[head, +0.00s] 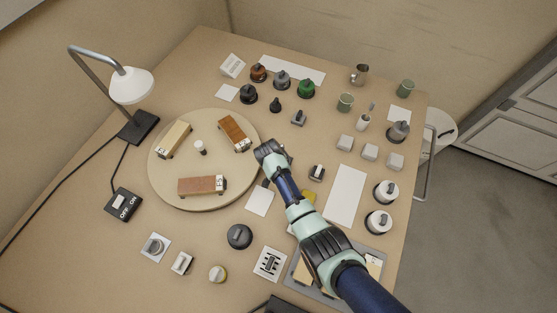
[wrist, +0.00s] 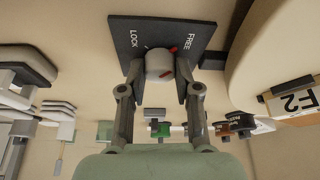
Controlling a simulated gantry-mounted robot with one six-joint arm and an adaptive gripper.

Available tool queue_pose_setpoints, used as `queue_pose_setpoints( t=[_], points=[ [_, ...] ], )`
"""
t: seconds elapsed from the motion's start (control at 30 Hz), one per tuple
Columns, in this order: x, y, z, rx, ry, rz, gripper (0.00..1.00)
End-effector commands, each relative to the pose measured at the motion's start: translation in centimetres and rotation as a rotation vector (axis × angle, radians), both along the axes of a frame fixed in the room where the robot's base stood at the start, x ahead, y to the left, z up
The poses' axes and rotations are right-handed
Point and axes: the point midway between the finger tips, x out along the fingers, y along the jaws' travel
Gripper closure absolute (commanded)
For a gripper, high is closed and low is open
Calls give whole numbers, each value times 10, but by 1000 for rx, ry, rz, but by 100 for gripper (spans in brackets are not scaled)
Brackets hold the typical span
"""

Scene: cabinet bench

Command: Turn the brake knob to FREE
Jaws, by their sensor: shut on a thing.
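The brake knob (wrist: 160,64) is a small grey round knob on a dark plate (wrist: 205,32) in the wrist view. The plate reads LOCK on the left and FREE on the right. Red marking shows on the knob's face, and a small red mark shows near its edge on the FREE side. I cannot tell exactly where the knob points. My gripper (wrist: 160,78) is shut on the knob, one finger at each side. In the head view my gripper (head: 270,150) is beside the round turntable's right edge and hides the knob.
The round turntable (head: 208,126) bears several labelled wooden blocks and a small white-topped peg (head: 200,147). A lamp (head: 132,85) stands at the left. Several knobs, jars and grey blocks stand behind and right of my gripper. A white sheet (head: 345,195) lies to the right.

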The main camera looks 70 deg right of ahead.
Motion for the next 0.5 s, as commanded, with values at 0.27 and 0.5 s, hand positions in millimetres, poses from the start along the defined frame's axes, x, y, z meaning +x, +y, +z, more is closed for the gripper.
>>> queue_pose_setpoints(
  t=[0.27, 0.5],
  points=[
    [0, 0, -1, 1, 1, -108, 100],
    [0, 0, -1, 1, -1, -137, 100]
  ],
)
